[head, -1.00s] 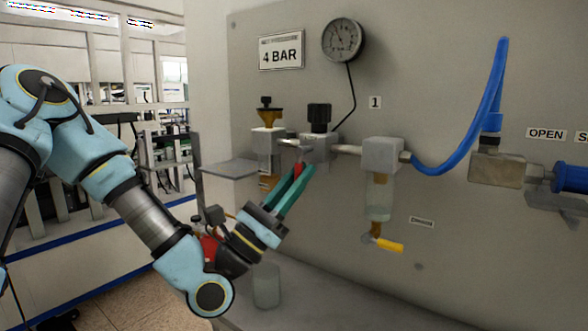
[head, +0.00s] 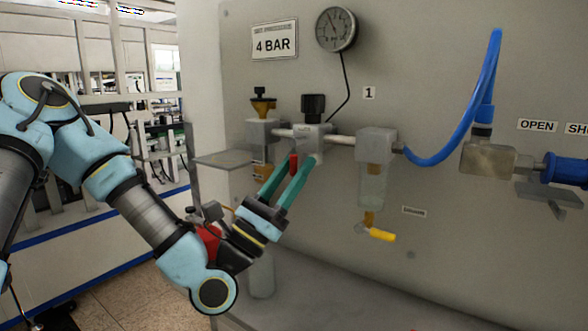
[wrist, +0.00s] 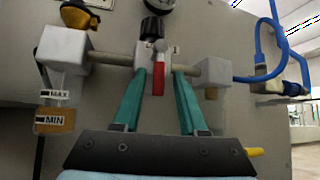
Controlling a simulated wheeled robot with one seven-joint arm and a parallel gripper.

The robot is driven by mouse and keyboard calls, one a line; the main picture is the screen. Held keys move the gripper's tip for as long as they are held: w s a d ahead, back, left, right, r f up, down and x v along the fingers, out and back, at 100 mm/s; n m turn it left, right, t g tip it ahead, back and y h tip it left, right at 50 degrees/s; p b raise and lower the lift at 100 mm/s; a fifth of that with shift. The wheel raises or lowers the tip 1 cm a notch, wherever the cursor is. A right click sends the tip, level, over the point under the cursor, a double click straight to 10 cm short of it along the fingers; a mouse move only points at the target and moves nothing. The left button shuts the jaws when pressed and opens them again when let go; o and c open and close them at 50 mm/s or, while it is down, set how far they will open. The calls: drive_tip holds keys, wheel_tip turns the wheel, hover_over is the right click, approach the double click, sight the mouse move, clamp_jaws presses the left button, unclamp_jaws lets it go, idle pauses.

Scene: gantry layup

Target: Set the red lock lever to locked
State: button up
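The red lock lever (wrist: 158,78) hangs straight down from a silver pivot below the black knob in the wrist view. In the head view its red handle (head: 293,164) shows by my fingertips, in front of the regulator block. My gripper (wrist: 159,73) is open, with one green finger on each side of the lever and a visible gap on both sides. In the head view my gripper (head: 299,161) reaches up to the lever from below left.
The filter bowl (head: 372,184) with a yellow drain tap (head: 381,235) hangs to the right of my gripper. A grey shelf plate (head: 222,160) is to the left. The gauge (head: 336,30) and blue hose (head: 480,100) are on the panel.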

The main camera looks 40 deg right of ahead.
drive_tip(key=shift+o, duration=0.2)
drive_tip(key=v, duration=1.1)
drive_tip(key=shift+p, duration=0.35)
drive_tip(key=shift+r, duration=0.1)
